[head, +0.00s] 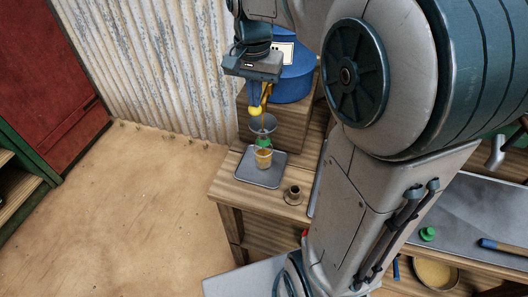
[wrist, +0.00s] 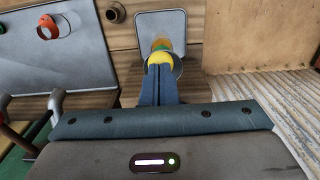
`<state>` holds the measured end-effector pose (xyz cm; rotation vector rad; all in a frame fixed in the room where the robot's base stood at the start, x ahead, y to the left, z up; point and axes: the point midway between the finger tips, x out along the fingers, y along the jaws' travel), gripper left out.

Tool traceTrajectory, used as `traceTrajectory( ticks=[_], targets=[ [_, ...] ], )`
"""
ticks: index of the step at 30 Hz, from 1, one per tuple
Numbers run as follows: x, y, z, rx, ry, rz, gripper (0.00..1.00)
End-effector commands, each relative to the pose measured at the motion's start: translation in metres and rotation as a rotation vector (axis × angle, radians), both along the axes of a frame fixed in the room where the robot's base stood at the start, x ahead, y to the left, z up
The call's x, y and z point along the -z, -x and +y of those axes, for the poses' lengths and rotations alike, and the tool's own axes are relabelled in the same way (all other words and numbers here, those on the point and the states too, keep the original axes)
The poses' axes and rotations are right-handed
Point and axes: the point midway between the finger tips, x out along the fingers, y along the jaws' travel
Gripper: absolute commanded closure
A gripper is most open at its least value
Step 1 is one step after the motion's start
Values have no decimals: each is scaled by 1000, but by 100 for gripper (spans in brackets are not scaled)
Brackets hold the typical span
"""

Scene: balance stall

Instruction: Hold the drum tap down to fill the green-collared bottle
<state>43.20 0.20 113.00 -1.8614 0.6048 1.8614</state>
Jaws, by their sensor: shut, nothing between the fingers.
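The blue drum (head: 292,82) lies on a wooden stand, with a brass tap (head: 267,93) at its front. The tap's lever ends in a yellow ball (head: 254,112), also in the wrist view (wrist: 160,62). My gripper (head: 254,103) is shut and empty, its fingertips at the ball from above, seeming to touch it. The fingers (wrist: 158,68) are together in the wrist view. Below stands the upright bottle with a green collar (head: 263,142), a clear funnel (head: 262,125) above it and amber liquid (head: 263,158) inside. I cannot make out a stream from the tap.
The bottle stands on a grey tray (head: 262,179) on the wooden bench. A small brown cup-like piece (head: 293,195) is beside the tray. A metal-topped table (head: 465,215) with a green cap (head: 428,234) is at right. A corrugated wall (head: 150,60) stands behind. The floor at left is clear.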

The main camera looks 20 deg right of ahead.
Motion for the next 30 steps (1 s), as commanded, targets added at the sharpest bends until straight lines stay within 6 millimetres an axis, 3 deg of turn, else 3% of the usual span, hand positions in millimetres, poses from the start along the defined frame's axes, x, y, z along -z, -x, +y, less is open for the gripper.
traceTrajectory(
  ticks=[14, 24, 30],
  targets=[
    [-1, 0, 0, 0, 0, 1, 100],
    [-45, 0, 0, 0, -1, 1, 100],
    [-44, 0, 0, 0, 0, 1, 100]
  ],
)
